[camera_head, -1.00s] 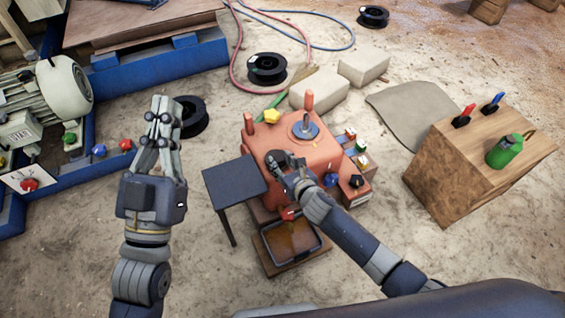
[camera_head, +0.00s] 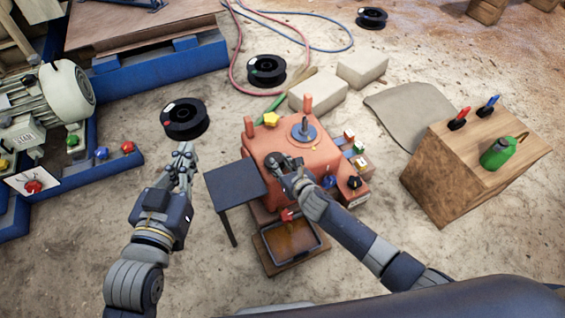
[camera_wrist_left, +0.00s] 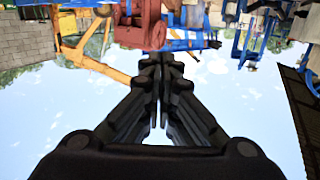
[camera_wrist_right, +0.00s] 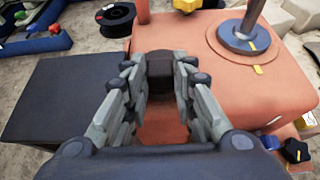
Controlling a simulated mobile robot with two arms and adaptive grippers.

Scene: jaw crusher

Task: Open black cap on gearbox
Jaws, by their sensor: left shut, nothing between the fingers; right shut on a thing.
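The orange gearbox (camera_head: 265,150) stands in the middle of the head view. The black cap (camera_wrist_right: 160,72) is on its top, between the fingertips of my right gripper (camera_wrist_right: 160,82) in the right wrist view. My right gripper (camera_head: 293,170) is shut on it in the head view, and the fingers partly hide it. My left gripper (camera_head: 184,160) is shut and empty, raised left of the gearbox. In the left wrist view its fingers (camera_wrist_left: 160,62) meet, with nothing between them.
A small dark table (camera_head: 235,183) stands left of the gearbox. A brown tray (camera_head: 290,266) lies below its front. A wooden block (camera_head: 440,185) with a green can (camera_head: 498,154) is at right. A black spool (camera_head: 184,119) lies behind my left gripper.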

